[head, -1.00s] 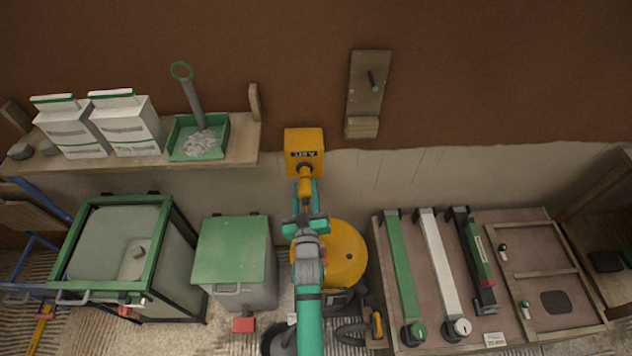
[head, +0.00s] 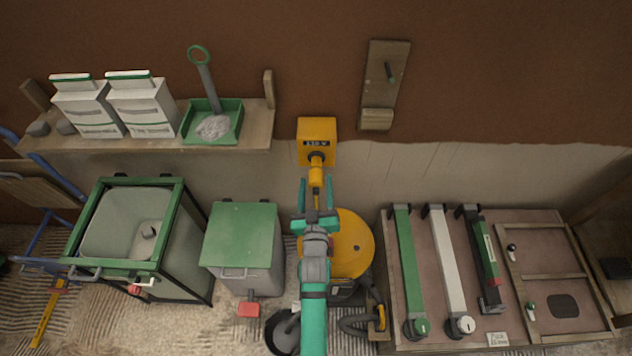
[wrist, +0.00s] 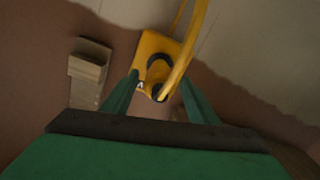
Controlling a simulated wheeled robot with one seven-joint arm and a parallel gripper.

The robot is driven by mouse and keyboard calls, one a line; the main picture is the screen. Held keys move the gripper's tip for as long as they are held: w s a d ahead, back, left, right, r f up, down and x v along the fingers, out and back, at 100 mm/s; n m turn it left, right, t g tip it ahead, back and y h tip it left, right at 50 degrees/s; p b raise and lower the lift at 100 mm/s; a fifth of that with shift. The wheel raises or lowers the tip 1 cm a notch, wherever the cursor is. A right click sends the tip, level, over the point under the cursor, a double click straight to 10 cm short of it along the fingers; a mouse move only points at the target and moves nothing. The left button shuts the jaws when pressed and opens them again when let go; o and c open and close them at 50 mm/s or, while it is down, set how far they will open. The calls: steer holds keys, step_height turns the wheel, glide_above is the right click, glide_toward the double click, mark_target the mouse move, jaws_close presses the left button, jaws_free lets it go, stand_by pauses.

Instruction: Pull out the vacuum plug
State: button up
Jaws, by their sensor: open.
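The yellow socket box (head: 317,130) is on the wall above the vacuum. The yellow vacuum plug (head: 316,174) hangs below it, its upper end at the box's dark round socket (head: 316,156). My gripper (head: 316,184) is open, with one teal finger on each side of the plug and gaps visible. In the wrist view the box (wrist: 150,48) lies beyond the fingertips, and a yellow curved part, plug or cord (wrist: 186,56), crosses in front of it. The yellow vacuum (head: 352,245) stands below, partly hidden by my arm. I cannot judge the depth between fingers and plug.
A shelf (head: 150,146) with white cartons and a green tray (head: 238,122) is at left. Below it stand a green-framed bin (head: 172,235) and a green-lidded bin (head: 241,235). A wooden wall bracket (head: 385,85) is at upper right. A tool board (head: 465,330) fills the lower right.

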steer(key=s, duration=0.9)
steer(key=shift+s+d, duration=0.15)
steer(key=shift+d, duration=0.2)
steer(key=s+d+r+m+g, duration=0.1)
steer(key=s+d+r+m, duration=0.1)
steer(key=s, duration=1.4)
steer(key=s+d+r+m+g+h, duration=0.1)
steer(key=s+d+r+m, duration=0.1)
steer(key=s, duration=1.4)
steer(key=shift+d+g+h, duration=0.2)
steer(key=shift+g+h, duration=0.1)
steer(key=shift+s+r, duration=0.1)
